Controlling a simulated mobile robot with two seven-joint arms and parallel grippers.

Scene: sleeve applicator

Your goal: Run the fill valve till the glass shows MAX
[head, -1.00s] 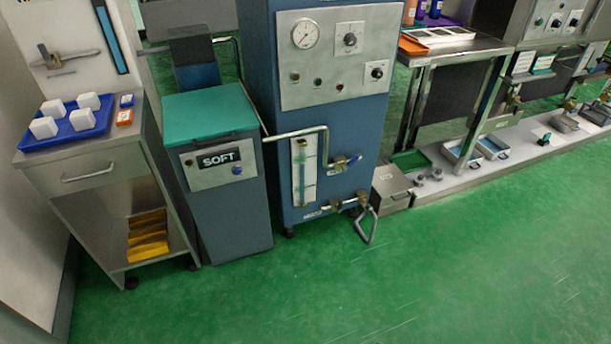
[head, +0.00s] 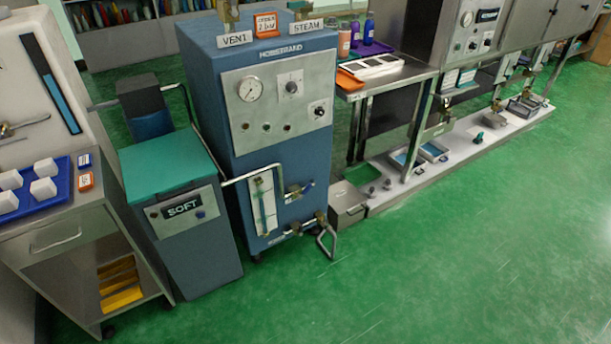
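The blue boiler cabinet (head: 222,110) stands left of centre in the head view. Its sight glass (head: 263,205) is a narrow upright tube on a pale plate low on the front; its marks and level are too small to read. A second brass valve (head: 318,224) is lower, by a bent grey pipe. A pipe runs from the teal-lidded SOFT unit (head: 182,208) to the cabinet. Neither of my grippers is in view.
A steel cart (head: 60,237) with a blue tray (head: 62,190) of white blocks stands at left. A grey box (head: 348,207) stands right of the cabinet, beside a long low ledge (head: 470,146). The green floor (head: 430,270) in front is clear.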

